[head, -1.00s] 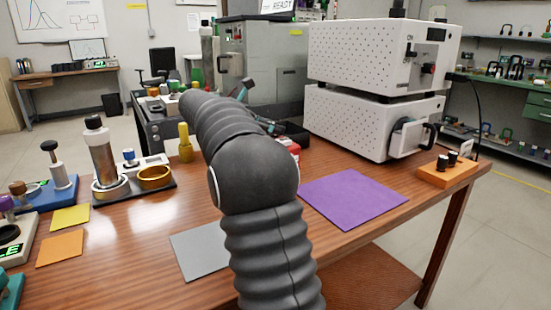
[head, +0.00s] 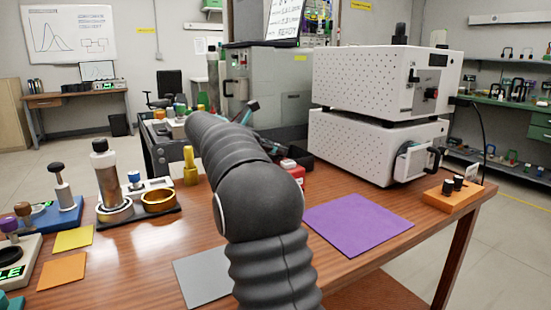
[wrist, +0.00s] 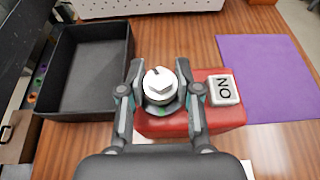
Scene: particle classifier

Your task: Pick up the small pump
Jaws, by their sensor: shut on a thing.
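The small pump (wrist: 215,118) seems to be the red block with a white "ON" tile and a round silver-white cap (wrist: 160,84) on top. In the wrist view my gripper (wrist: 160,80) has one finger on each side of the cap and is shut on it. Part of a red body (head: 294,178) shows in the head view just right of my arm, which hides most of my gripper. Whether the pump touches the table I cannot tell.
A black open tray (wrist: 75,110) lies left of the red block, and a purple mat (head: 358,224) lies right. White perforated machines (head: 380,145) stand behind. A grey mat (head: 205,278) and an orange block with black knobs (head: 452,194) are on the table (head: 130,260).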

